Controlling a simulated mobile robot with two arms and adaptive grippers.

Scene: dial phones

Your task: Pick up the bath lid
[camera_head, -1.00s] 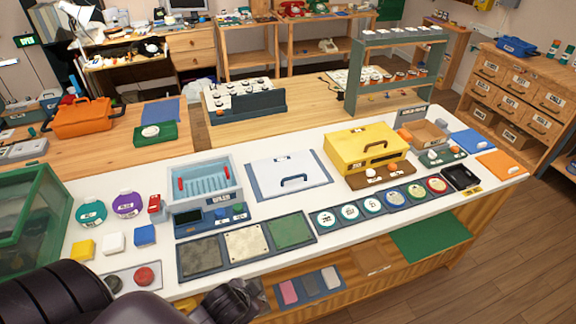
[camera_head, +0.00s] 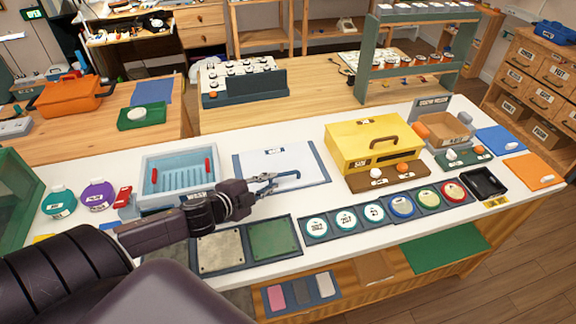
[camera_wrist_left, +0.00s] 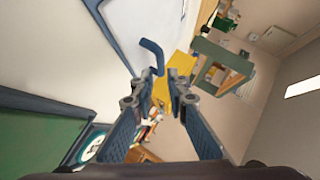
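The bath lid (camera_head: 285,157) is a white flat panel with a dark blue handle (camera_head: 288,178). It lies on a blue-edged mat on the white counter, right of the light blue bath (camera_head: 180,177). My left gripper (camera_head: 274,183) is at the lid's near edge, with its fingertips close to the handle and partly covering it. In the left wrist view the gripper (camera_wrist_left: 163,84) is open, and the bent blue handle (camera_wrist_left: 153,54) shows just beyond the fingertips, over the white lid (camera_wrist_left: 150,17). I cannot tell whether they touch. My right gripper is not in view.
A yellow box (camera_head: 368,141) stands right of the lid. A green panel (camera_head: 274,239) and a row of round labelled discs (camera_head: 345,218) lie in front.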

